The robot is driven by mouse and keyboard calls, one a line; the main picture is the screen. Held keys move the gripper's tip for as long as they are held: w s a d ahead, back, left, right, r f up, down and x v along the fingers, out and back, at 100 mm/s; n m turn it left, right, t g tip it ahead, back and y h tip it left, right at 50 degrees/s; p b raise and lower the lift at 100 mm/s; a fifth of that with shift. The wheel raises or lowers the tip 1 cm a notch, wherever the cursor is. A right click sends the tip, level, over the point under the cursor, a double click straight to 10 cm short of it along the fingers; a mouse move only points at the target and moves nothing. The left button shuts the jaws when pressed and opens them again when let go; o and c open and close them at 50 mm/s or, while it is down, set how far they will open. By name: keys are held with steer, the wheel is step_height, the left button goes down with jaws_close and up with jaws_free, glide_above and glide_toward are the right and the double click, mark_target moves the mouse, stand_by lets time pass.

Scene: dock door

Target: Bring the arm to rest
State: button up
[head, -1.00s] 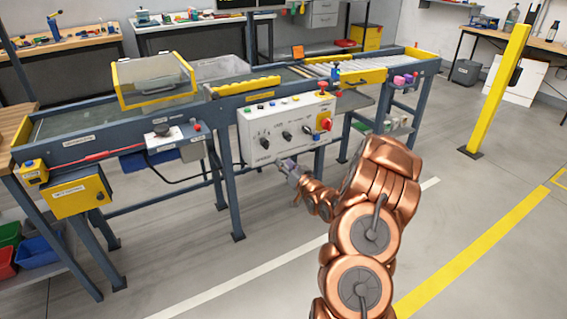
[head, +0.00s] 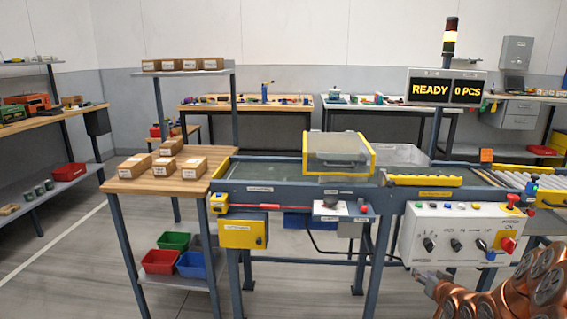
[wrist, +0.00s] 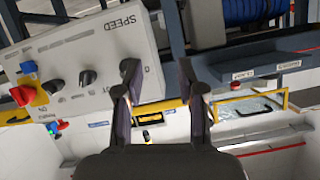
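My copper-coloured arm shows at the lower right of the head view, in front of the control panel. My gripper (head: 428,277) is at the panel's lower edge there, small and partly cut off from clear view. In the wrist view my gripper (wrist: 158,72) has its two dark fingers apart with nothing between them. The light grey control panel (head: 430,222) carries dark knobs, a red knob on yellow and small buttons. It also shows tilted at the left of the wrist view (wrist: 105,45), beside the left finger. I cannot tell the exact gap to it.
The conveyor (head: 270,188) runs across the middle with a clear-fronted guard (head: 338,154). A wooden table (head: 150,184) with several cartons joins its left end. A sign (head: 446,87) reads "READY 0 PCS". Open floor (head: 60,270) lies at the left.

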steer(key=s+a+r+n+g, duration=0.25)
steer(key=s+a+g, duration=0.55)
steer(key=s+a, duration=0.6)
steer(key=s+a+r+g, duration=0.2)
steer(key=s+a+g, duration=0.15)
steer(key=s, duration=0.75)
steer(key=s+a+r+g, duration=0.2)
steer(key=s+a+r, duration=0.15)
steer(key=s, duration=0.75)
steer(key=s+a+r+g, duration=0.2)
steer(key=s+a+g, duration=0.15)
steer(key=s, duration=0.65)
step_height(320, 180, up, 22)
steer(key=s+t+p, duration=0.1)
steer(key=p, duration=2)
steer(key=shift+s+a+r+t+p, duration=0.15)
steer(key=shift+s+r+t+p, duration=0.15)
steer(key=shift+p, duration=0.1)
